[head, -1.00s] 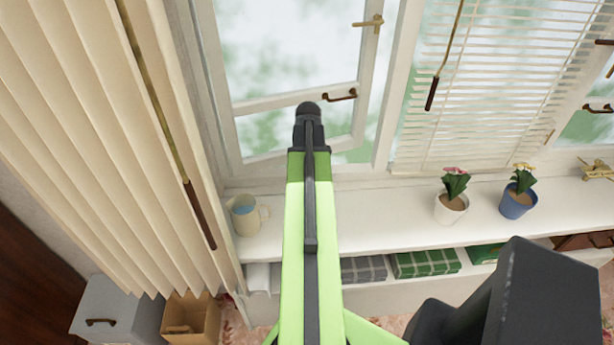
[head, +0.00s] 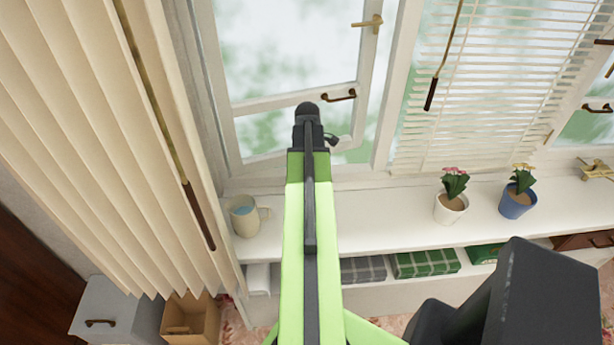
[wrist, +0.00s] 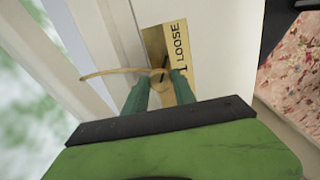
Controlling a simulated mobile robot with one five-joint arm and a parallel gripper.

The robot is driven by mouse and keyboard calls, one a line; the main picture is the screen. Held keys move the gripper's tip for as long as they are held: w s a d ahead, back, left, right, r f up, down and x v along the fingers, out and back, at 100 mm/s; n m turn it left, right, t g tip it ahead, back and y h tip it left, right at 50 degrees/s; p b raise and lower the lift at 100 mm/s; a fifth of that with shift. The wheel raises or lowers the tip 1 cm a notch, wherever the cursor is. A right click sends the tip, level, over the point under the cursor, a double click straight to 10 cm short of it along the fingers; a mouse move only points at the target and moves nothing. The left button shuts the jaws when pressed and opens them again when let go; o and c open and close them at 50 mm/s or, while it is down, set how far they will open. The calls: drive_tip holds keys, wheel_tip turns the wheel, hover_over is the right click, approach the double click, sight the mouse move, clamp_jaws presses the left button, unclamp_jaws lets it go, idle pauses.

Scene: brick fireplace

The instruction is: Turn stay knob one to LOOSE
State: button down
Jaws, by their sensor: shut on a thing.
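In the wrist view, the stay knob (wrist: 158,75) is a small round brass knob with a dark slot line, next to a brass plate (wrist: 181,52) marked LOOSE. Other lettering lower on the plate is hidden by a finger. A thin curved brass stay bar (wrist: 112,72) runs left from the knob. My gripper (wrist: 160,82) is shut on the knob, with one green finger on each side of it. In the head view, my arm covers the knob and most of the gripper; a small dark part of it (head: 332,140) shows right of the arm.
The open window frame (head: 290,100) stands beyond my arm. A cream jug (head: 246,215) sits on the white sill (head: 380,222) left of the arm. Two potted flowers (head: 451,207) (head: 517,201) stand to the right. Pale vertical blinds (head: 70,130) hang at the left.

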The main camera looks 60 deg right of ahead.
drive_tip(key=shift+a, duration=0.1)
idle(0.4)
drive_tip(key=c, duration=1)
unclamp_jaws()
drive_tip(key=shift+r+p, duration=0.5)
drive_tip(key=shift+p, duration=0.05)
wheel_tip(320, 180, up, 16)
drive_tip(key=p, duration=1.6)
drive_tip(key=shift+r, duration=0.25)
drive_tip(key=shift+f, duration=0.1)
